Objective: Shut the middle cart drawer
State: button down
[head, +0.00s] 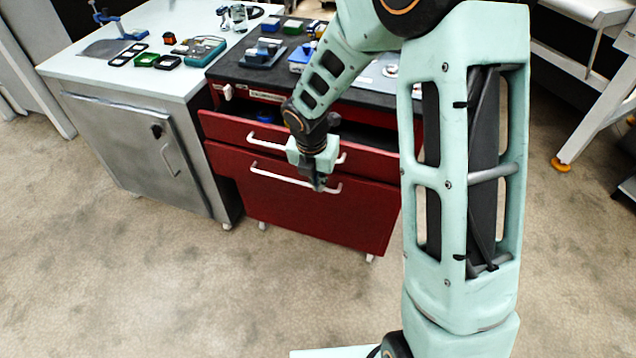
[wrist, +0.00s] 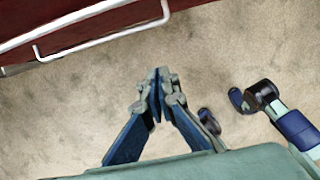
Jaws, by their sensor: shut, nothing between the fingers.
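The red cart's middle drawer (head: 225,127) is pulled out in the head view, with a dark gap and a blue item visible behind its front. Its white bar handle (head: 265,143) is partly hidden by my wrist. The deeper drawer (head: 300,214) below has its own white handle (head: 278,178) and looks flush or nearly so. My gripper (head: 319,186) points down in front of the cart fronts, near the right end of the lower handle. In the wrist view my gripper (wrist: 157,100) is shut and empty. A red front with a white handle (wrist: 100,38) crosses the top left; I cannot tell which drawer it is.
A grey cabinet (head: 130,150) with a white top holding small parts stands left of the cart. Tools lie on the cart's black top (head: 235,70). A white-framed bench (head: 590,85) stands at the right. The floor (head: 190,290) in front is clear.

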aim_at(328, 181)
jog(key=shift+w+d+f+b, duration=0.3)
jog(key=shift+w+f, duration=0.65)
jog(key=shift+f, duration=0.75)
jog(key=shift+w+d+f+b, duration=0.25)
jog(key=shift+w+d+f, duration=0.2)
jog(key=shift+w+f, duration=0.85)
jog(key=shift+w+d+f+b, duration=0.3)
jog(key=shift+w+f, duration=0.3)
jog(key=shift+f, duration=1.45)
jog(key=shift+d, duration=0.1)
jog(key=w, duration=0.1)
jog(key=w+d+p, duration=0.1)
jog(key=shift+w+r, duration=0.1)
jog(key=shift+w, duration=0.2)
jog(key=shift+w+d, duration=0.15)
jog(key=shift+w, duration=0.2)
jog(key=shift+s, duration=0.1)
